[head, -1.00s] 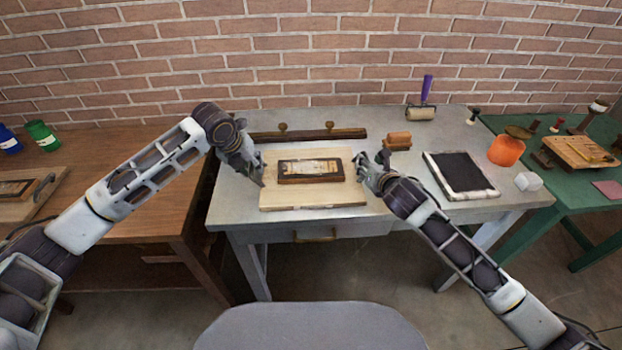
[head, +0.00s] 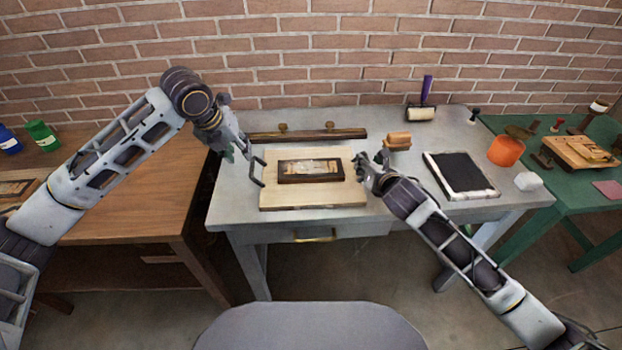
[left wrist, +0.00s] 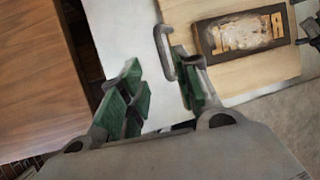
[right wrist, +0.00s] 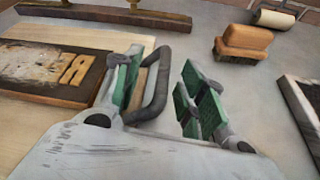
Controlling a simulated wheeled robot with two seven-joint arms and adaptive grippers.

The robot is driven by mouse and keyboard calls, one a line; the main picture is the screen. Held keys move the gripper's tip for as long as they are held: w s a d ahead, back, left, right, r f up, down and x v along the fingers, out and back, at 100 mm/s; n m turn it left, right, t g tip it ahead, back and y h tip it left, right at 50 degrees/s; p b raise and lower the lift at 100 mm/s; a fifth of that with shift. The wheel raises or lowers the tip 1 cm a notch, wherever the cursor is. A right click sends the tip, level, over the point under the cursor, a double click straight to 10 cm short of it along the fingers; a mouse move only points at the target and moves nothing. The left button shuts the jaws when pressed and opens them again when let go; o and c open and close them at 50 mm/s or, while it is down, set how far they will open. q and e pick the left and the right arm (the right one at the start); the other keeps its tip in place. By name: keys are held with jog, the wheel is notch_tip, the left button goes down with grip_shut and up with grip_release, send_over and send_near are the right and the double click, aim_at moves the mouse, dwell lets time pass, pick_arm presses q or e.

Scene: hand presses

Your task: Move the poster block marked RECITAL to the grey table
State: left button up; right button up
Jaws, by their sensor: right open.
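A dark-framed block with a pale, worn face (head: 310,171) lies flat on a light wooden board (head: 320,199) on the grey table (head: 232,217). Its lettering is too small to read in the head view; part of its raised letters shows in the right wrist view (right wrist: 70,70). The board has an upright handle at its left end (left wrist: 164,50) and one at its right end (right wrist: 158,90). My left gripper (head: 240,150) is open and empty, above and left of the left handle. My right gripper (head: 370,164) is open, its fingers (right wrist: 165,85) on either side of the right handle.
Behind the board lies a dark bar with knobs (head: 305,134). To the right are a wooden brush-like block (head: 397,141), a purple-handled roller (head: 422,105) and a black slab (head: 461,174). A brown table (head: 150,215) stands left, a green table (head: 575,198) right.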

pick_arm(q)
jog(key=shift+v, duration=1)
pick_arm(e)
jog(key=shift+s+r, duration=0.1)
jog(key=shift+s, duration=0.1)
jog(key=v, duration=1.1)
jog(key=shift+s, duration=0.25)
pick_arm(q)
jog(key=shift+f, duration=0.1)
